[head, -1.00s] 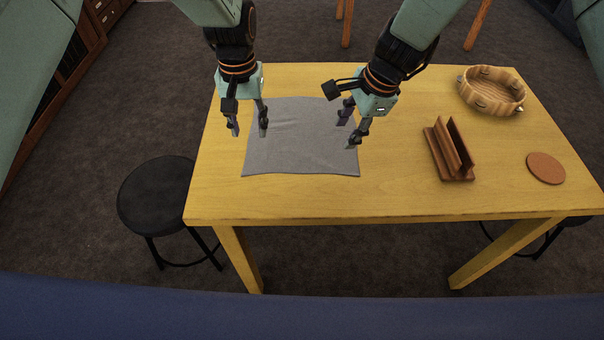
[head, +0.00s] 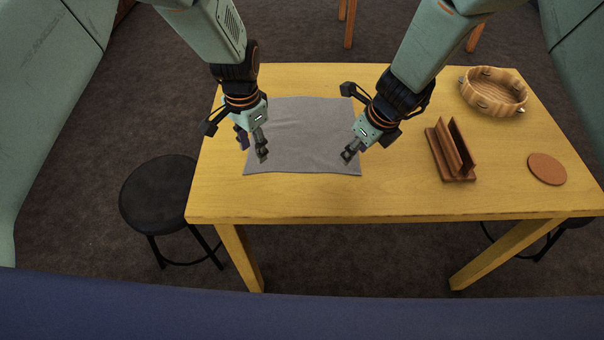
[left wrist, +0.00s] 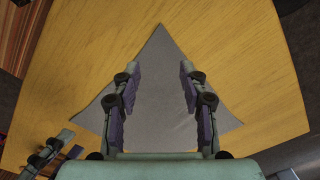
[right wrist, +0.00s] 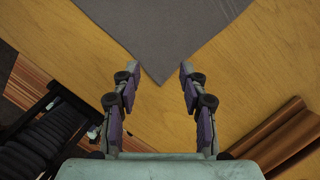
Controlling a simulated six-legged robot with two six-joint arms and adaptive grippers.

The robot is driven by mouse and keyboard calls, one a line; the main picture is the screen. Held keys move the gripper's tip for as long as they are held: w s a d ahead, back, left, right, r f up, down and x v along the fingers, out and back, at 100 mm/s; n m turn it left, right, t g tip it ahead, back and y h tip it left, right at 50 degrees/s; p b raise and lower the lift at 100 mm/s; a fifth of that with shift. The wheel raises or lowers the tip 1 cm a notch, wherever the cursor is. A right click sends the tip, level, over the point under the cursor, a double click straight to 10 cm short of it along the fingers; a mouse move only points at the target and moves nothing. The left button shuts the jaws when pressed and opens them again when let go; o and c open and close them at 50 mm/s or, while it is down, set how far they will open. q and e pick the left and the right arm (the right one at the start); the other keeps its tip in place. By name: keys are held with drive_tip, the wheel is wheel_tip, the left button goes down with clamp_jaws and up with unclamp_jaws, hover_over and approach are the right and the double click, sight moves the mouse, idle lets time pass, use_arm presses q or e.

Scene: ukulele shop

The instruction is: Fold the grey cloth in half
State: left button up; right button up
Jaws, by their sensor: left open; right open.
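The grey cloth (head: 304,130) lies flat and spread out on the left part of the yellow table (head: 400,195). My left gripper (head: 252,152) is open above the cloth's left edge, toward its near left corner. In the left wrist view a cloth corner (left wrist: 160,50) points away between and beyond the open fingers (left wrist: 155,95). My right gripper (head: 350,153) is open above the cloth's right edge, toward its near right corner. In the right wrist view a cloth corner (right wrist: 160,65) points toward the gap between the open fingers (right wrist: 155,90). Neither gripper holds anything.
A brown wooden holder (head: 450,152) stands right of the cloth; its edge also shows in the right wrist view (right wrist: 280,135). A round wooden tambourine-like ring (head: 493,90) and a brown coaster (head: 547,169) are farther right. A black stool (head: 158,196) stands left of the table.

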sight(256, 165)
use_arm(q)
wheel_tip(256, 165, down, 3)
drive_tip(key=shift+w+f, duration=0.15)
drive_tip(key=shift+f, duration=0.05)
use_arm(e)
drive_tip(key=x, duration=0.3)
drive_tip(key=shift+s+d+f, duration=0.15)
drive_tip(key=shift+d+f, duration=0.05)
drive_tip(key=shift+d, duration=0.05)
use_arm(q)
drive_tip(key=shift+f, duration=0.1)
use_arm(e)
drive_tip(key=shift+f, duration=0.15)
drive_tip(key=shift+s, duration=0.15)
use_arm(q)
drive_tip(key=shift+f, duration=0.3)
use_arm(e)
drive_tip(key=shift+f, duration=0.25)
use_arm(q)
drive_tip(key=shift+r, duration=0.1)
drive_tip(key=shift+c, duration=0.6)
use_arm(e)
drive_tip(key=shift+c, duration=0.6)
use_arm(q)
drive_tip(key=shift+c, duration=0.7)
use_arm(e)
drive_tip(key=shift+r, duration=0.1)
drive_tip(key=shift+c, duration=0.7)
